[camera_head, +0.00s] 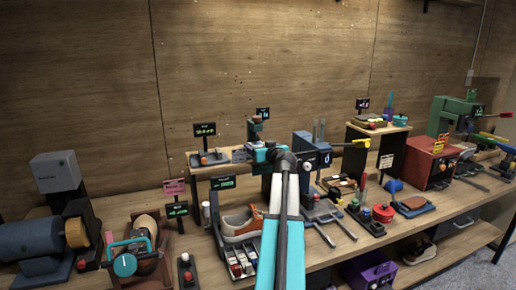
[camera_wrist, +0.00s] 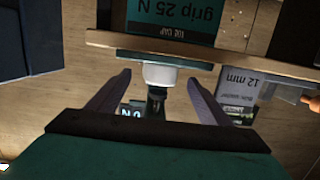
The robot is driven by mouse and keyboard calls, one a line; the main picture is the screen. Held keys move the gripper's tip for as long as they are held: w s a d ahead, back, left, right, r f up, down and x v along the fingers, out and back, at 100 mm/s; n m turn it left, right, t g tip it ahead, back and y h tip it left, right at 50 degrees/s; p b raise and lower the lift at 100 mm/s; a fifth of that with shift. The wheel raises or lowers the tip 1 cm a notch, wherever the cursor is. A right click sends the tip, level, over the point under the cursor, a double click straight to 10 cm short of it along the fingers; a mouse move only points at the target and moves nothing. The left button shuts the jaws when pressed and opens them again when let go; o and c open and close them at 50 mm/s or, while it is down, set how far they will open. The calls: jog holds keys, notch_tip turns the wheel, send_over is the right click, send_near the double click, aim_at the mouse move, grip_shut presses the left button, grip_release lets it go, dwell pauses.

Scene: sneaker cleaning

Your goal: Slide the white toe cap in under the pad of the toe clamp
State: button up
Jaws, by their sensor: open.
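In the wrist view, which looks upside down, the white toe cap (camera_wrist: 160,75) appears as a small white block at the edge of a wooden shelf, by a "TOE CAP" label. My gripper (camera_wrist: 160,84) is open, one finger on each side of the white block with gaps visible on both sides. A dark green post (camera_wrist: 155,103), probably the toe clamp, shows past the block; its pad is not clear. My arm hides the toe cap there.
The raised shelf (camera_head: 205,170) also carries a small display stand (camera_head: 205,135). A blue press (camera_head: 312,150) stands close to the right of my arm. A bench grinder (camera_head: 40,235) is at the far left.

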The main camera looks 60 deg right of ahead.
jog(key=b+v, duration=0.2)
jog(key=v, duration=0.9)
jog(key=shift+r, duration=0.1)
dwell(0.4)
